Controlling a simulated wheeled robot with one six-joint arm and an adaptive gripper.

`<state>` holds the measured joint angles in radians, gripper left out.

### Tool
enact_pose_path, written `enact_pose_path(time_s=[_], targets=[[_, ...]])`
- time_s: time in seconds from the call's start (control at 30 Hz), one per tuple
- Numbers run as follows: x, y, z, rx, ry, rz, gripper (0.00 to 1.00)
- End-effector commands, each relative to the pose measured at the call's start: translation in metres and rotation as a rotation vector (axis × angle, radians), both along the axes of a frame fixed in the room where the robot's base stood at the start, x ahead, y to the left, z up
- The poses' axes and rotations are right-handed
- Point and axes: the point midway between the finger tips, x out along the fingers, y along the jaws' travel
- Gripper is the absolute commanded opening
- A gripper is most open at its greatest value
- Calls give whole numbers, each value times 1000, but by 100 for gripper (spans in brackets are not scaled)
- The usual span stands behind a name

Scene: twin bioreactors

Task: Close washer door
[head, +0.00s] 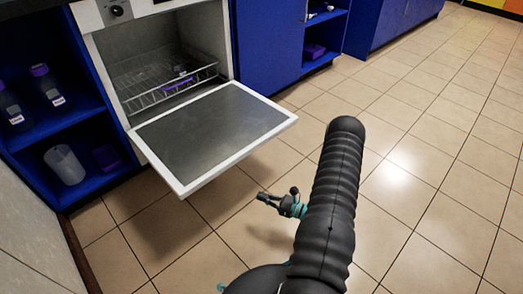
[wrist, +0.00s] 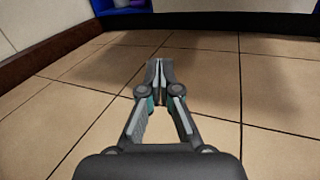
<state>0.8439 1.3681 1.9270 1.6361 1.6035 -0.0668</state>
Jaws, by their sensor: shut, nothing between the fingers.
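The washer (head: 112,46) is a white machine set into blue cabinets in the upper left of the head view. Its door (head: 214,131) hangs open, folded down to about level, with a dark grey inner panel and a white rim. Inside the washer is a wire rack (head: 165,82) with a purple item on it. My gripper (head: 262,197) is to the right of the door's near edge, apparently lower than it and apart from it. In the wrist view my gripper (wrist: 158,66) is shut and empty, with bare floor beyond its fingertips.
An open blue shelf (head: 62,130) left of the washer holds purple-capped bottles (head: 47,85) and a clear beaker (head: 65,164). More blue cabinets (head: 267,40) stand to the right. The tiled floor (head: 430,150) is clear on the right. A pale wall is at lower left.

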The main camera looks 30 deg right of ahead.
Motion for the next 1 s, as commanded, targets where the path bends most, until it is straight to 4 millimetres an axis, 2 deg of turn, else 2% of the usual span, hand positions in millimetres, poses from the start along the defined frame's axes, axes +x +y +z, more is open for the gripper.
enact_pose_path(time_s=[0.07,0.2,0.3,0.4,0.53,0.67,1.0], targets=[[13,-19,-4,18,-34,-105,0],[36,-60,12,13,-125,-267,0],[44,-82,23,13,-181,-354,0],[45,-93,32,19,-222,-407,0],[50,-91,37,22,-243,-407,0],[64,-86,41,21,-241,-404,0],[123,-70,56,20,-242,-402,0]])
